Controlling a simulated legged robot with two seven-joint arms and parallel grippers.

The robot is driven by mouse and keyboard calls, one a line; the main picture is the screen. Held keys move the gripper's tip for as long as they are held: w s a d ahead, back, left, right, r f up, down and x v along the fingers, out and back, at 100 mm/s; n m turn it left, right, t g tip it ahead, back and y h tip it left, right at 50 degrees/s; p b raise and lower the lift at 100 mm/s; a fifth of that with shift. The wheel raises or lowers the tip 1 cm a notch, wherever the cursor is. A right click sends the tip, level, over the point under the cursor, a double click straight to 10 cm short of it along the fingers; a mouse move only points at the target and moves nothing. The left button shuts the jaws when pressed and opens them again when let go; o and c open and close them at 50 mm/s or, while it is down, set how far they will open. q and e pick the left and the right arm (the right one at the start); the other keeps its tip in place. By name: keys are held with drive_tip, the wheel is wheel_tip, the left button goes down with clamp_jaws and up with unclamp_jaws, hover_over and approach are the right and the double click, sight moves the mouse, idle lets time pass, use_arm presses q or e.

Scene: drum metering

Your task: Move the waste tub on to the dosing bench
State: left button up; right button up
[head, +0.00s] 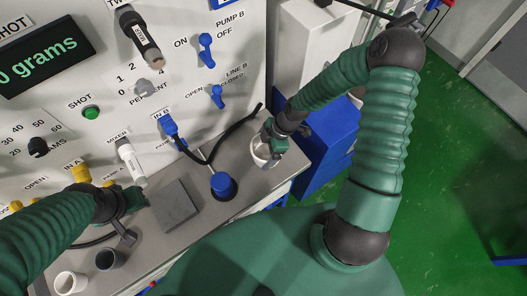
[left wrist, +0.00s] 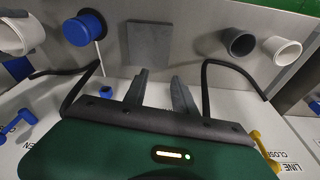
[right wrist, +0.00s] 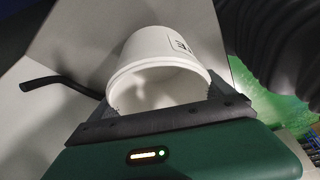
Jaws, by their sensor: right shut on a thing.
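The white waste tub (head: 258,155) is at the right end of the grey dosing bench (head: 205,219). My right gripper (head: 270,143) is shut on the tub's wall; the tub fills the right wrist view (right wrist: 165,65), open mouth showing and part of a dark label on its side. I cannot tell whether its base touches the bench. The tub also shows at the upper left of the left wrist view (left wrist: 14,36). My left gripper (head: 130,219) is over the left part of the bench; its fingers are apart and empty in the left wrist view (left wrist: 160,92).
A dark cup (head: 110,260) and a white cup (head: 70,284) are at the left. Black hoses cross the bench below the panel (head: 185,85). A blue bin (head: 325,150) stands beyond the right end.

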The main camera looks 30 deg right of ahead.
sight(263, 155)
drive_tip(key=shift+w+d+f, duration=0.1)
drive_tip(key=shift+w+f, duration=0.05)
drive_tip(key=shift+f, duration=1.65)
drive_tip(key=o, duration=1.2)
drive_tip(key=shift+c, duration=0.2)
